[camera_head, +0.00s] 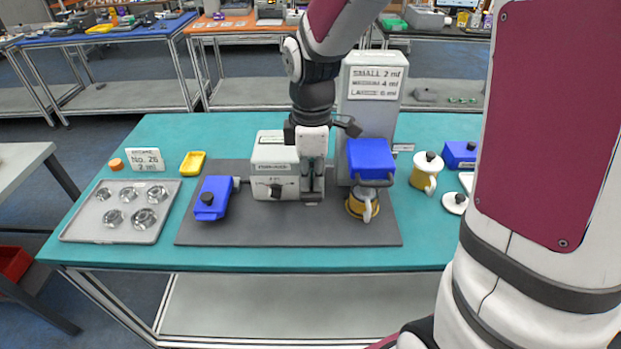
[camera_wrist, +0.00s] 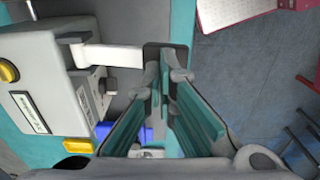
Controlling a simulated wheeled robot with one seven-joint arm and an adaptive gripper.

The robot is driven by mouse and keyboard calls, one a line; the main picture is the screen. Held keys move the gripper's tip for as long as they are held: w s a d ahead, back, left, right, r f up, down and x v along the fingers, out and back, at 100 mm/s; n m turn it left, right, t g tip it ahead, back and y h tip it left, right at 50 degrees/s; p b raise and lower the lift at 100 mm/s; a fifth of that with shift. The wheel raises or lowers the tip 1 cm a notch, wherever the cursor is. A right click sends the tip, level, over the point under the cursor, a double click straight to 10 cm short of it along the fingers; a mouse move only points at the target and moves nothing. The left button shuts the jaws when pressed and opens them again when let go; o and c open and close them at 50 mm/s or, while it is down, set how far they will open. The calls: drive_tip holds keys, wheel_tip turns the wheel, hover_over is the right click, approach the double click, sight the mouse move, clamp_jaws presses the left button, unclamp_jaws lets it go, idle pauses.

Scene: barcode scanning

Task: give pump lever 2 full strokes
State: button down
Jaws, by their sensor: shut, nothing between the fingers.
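A pale bar (camera_wrist: 112,57) with a dark end block (camera_wrist: 166,56) shows in the wrist view, reaching from the grey machine toward my fingertips; it looks like the pump lever. My gripper (camera_wrist: 163,78) is shut and empty, its fingertips close to the dark block. I cannot tell whether they touch it. In the head view my gripper (camera_head: 312,192) points down at the right side of the small grey machine (camera_head: 273,168), which has a dark knob on its front. The lever is not clearly seen there, as my arm covers that area.
A tall grey column (camera_head: 371,118) with a volume sign stands behind right. A blue box (camera_head: 370,158) sits above a yellow mug (camera_head: 362,205). A blue device (camera_head: 213,198) and a metal tray of nuts (camera_head: 121,220) are left. The front of the dark mat (camera_head: 280,230) is clear.

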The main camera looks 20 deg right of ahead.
sight(312, 189)
drive_tip(key=shift+f+b, duration=0.85)
drive_tip(key=shift+f, duration=1.85)
drive_tip(key=shift+r, duration=0.1)
drive_tip(key=shift+r+p, duration=2.55)
drive_tip(key=shift+r, duration=1.55)
drive_tip(key=shift+f, duration=0.1)
